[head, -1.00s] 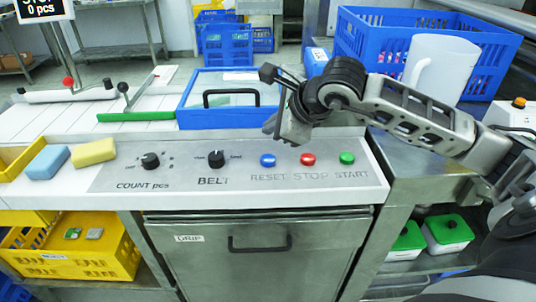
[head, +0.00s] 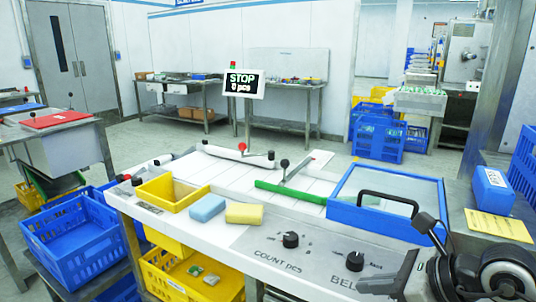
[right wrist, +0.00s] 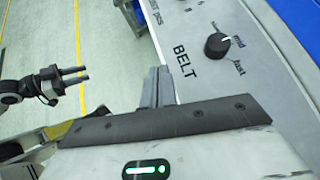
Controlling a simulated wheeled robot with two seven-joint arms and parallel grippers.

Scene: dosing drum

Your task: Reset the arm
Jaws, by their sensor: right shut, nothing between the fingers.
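My right gripper (head: 385,283) is at the lower right of the head view, over the right part of the control panel (head: 325,262). In the right wrist view its fingers (right wrist: 157,86) are together and empty, beside the panel's edge near the BELT knob (right wrist: 217,46). The COUNT knob (head: 291,240) shows in the head view; the gripper and arm hide the panel's right end. My left gripper (right wrist: 76,76) shows only in the right wrist view, at the left above the floor; its jaw gap is too small to judge.
A blue-framed lid (head: 340,211) with a black handle lies behind the panel. A yellow bin (head: 172,192), blue sponge (head: 207,208) and yellow sponge (head: 244,213) are at the left. A display (head: 242,84) reads STOP. A blue box (head: 492,190) stands at right.

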